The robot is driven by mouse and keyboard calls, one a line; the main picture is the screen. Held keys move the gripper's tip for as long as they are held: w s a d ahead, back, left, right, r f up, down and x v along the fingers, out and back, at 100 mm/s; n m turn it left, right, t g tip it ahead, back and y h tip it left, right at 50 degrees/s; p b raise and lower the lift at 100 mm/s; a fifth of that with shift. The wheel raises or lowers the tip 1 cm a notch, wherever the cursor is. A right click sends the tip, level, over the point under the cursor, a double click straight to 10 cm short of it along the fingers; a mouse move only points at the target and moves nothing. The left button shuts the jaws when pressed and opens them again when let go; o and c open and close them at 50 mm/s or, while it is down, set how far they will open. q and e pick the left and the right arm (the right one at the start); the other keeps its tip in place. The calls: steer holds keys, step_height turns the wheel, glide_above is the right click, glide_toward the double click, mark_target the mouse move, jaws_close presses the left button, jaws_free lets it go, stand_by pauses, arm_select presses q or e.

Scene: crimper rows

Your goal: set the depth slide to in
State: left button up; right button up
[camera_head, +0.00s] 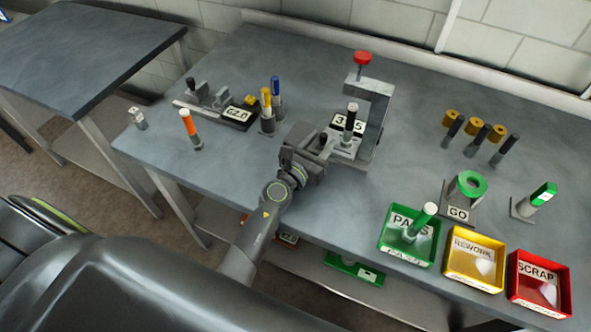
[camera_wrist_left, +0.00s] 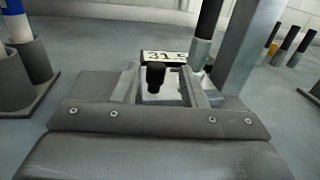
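The crimper (camera_head: 375,100) stands at the back middle of the table, with a red knob (camera_head: 363,58) on top. A black post with a light cap (camera_head: 350,118) stands upright at its front. A label reading about 31.5 (camera_wrist_left: 164,56) sits at its base. A small black knob (camera_wrist_left: 155,76), which seems to belong to the depth slide, is in front of the label. My left gripper (camera_head: 322,145) is at the crimper's front left. In the left wrist view its open fingers (camera_wrist_left: 160,88) stand either side of the knob, with gaps visible. My right gripper is not in view.
A gauge with a 62.0 label (camera_head: 238,114) and holders with yellow and blue pins (camera_head: 272,105) stand left of the crimper. Green (camera_head: 385,245), yellow (camera_head: 450,262) and red (camera_head: 515,280) trays line the front right.

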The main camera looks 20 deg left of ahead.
arm_select(q)
steer(key=s+a+b, duration=0.1)
steer(key=s, duration=0.8)
steer(key=s+a+b, duration=0.1)
steer(key=s, duration=0.3)
steer(key=shift+s+a+b, duration=0.3)
steer(key=shift+s, duration=0.5)
